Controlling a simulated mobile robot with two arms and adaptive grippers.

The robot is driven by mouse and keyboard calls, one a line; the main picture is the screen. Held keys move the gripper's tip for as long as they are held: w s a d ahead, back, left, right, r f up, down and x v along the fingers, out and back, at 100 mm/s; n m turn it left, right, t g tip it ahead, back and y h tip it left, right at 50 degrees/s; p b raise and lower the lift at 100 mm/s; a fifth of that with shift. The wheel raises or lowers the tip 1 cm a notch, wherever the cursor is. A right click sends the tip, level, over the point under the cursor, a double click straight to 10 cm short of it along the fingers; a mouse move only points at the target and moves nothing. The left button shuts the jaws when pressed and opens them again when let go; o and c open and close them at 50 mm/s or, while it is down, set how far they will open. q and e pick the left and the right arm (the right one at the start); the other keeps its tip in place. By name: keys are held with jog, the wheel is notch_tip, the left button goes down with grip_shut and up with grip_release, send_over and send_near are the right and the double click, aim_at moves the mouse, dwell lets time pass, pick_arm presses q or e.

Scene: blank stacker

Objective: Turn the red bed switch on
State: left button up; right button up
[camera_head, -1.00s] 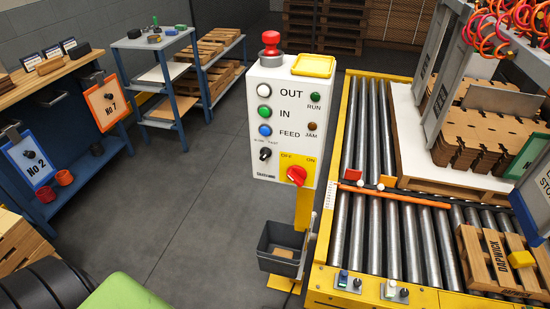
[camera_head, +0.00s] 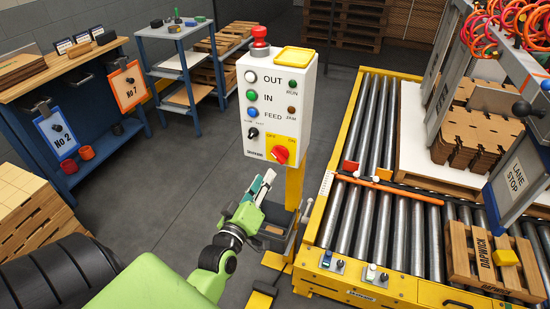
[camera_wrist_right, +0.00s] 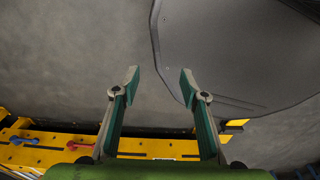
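The red bed switch (camera_head: 280,154) is a rotary knob on the yellow OFF/ON plate at the lower right of the white control box (camera_head: 262,122). OFF is printed on the left and ON on the right; the knob's exact setting is hard to read. My left gripper (camera_head: 264,181) is below the box, apart from the knob, its fingers pointing up toward the box. The fingers overlap in this view, so their gap is unclear. In the right wrist view my right gripper (camera_wrist_right: 160,78) is open and empty above the grey floor.
The box also carries several buttons, a small black selector (camera_head: 253,133) and a red mushroom button (camera_head: 260,36) on top. The roller conveyor (camera_head: 365,225) stands right.

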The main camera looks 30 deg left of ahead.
aim_at(276, 158)
pick_arm(q)
jog(key=p+x, duration=0.1)
jog(key=x, duration=0.8)
jog(key=shift+w, duration=0.35)
grip_shut()
